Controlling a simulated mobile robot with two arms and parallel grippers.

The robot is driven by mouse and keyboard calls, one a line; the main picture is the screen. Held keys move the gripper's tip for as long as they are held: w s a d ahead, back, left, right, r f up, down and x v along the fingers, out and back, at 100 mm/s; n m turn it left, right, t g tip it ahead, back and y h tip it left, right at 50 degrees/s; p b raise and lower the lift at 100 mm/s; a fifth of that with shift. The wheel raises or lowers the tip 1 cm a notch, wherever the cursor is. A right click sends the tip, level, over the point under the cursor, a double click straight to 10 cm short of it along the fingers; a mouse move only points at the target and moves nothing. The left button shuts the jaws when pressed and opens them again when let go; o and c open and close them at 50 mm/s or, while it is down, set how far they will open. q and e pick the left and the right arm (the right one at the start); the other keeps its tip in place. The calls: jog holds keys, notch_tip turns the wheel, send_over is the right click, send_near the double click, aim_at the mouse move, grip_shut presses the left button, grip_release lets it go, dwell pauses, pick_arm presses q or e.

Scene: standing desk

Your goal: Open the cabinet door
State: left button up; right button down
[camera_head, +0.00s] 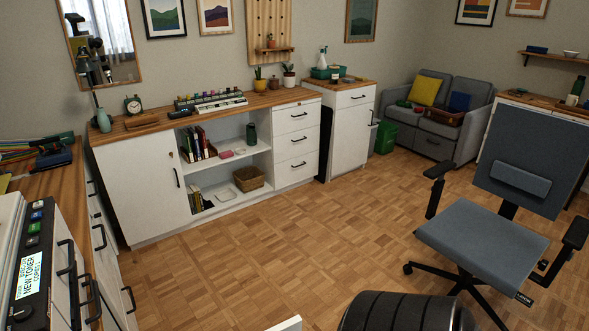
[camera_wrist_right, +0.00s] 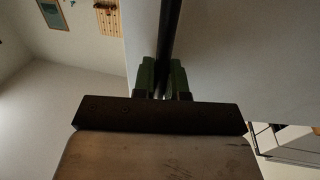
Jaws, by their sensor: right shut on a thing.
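In the right wrist view my right gripper (camera_wrist_right: 163,80) has its two green fingers shut on a dark bar handle (camera_wrist_right: 171,32). The handle runs along a pale flat panel (camera_wrist_right: 230,55), which looks like a cabinet door. The fingertips hide part of the handle. In the head view neither gripper shows. A white edge (camera_head: 287,324) pokes in at the bottom; I cannot tell whether it is this door. A long white cabinet (camera_head: 140,190) has a shut left door with a dark handle (camera_head: 177,178). A narrower white cabinet (camera_head: 350,135) stands right of it, also shut.
A grey office chair (camera_head: 480,245) stands at the right. A desk with a printer panel (camera_head: 33,265) and drawers fills the left edge. A grey sofa (camera_head: 425,130) and green bin (camera_head: 386,138) are at the back. The wood floor (camera_head: 230,260) in the middle is clear.

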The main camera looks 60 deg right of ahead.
jog(key=c, duration=1.2)
grip_release()
jog(key=s+r, duration=0.3)
jog(key=s, duration=0.1)
jog(key=s+r+p, duration=0.1)
jog(key=s+r, duration=0.2)
jog(key=r, duration=0.1)
jog(key=s+r+p, duration=0.1)
jog(key=s+r, duration=0.3)
jog(key=shift+s+d, duration=0.35)
jog(key=shift+f, duration=0.1)
